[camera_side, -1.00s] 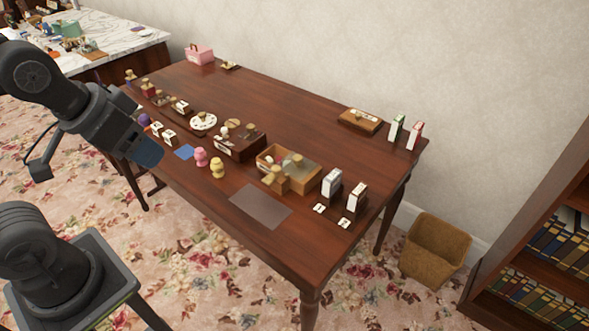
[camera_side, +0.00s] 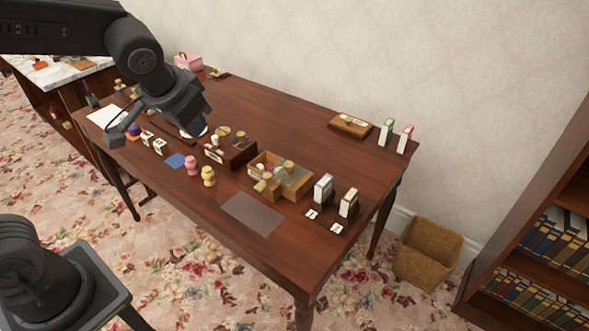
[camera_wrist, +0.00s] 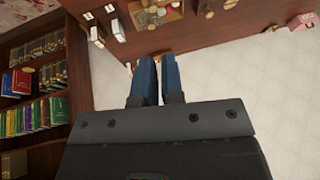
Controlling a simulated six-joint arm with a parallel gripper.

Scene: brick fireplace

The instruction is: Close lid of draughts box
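Two boxes stand mid-table in the side view: a dark brown box (camera_side: 233,157) with small round items on top, and a lighter wooden box (camera_side: 293,190) that is open, with round pieces and a glassy panel. A flat wooden case (camera_side: 352,126) lies at the back right. I cannot tell for certain which one is the draughts box. My gripper is above the left part of the table, left of both boxes and touching neither; its fingertips are hidden in the side view.
White boxes (camera_side: 323,188) stand right of the lighter box. Pink (camera_side: 192,165) and yellow (camera_side: 208,176) figures stand in front. A grey mat (camera_side: 253,214) lies at the front edge. A wastebasket (camera_side: 428,252) is on the floor. The table's back middle is clear.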

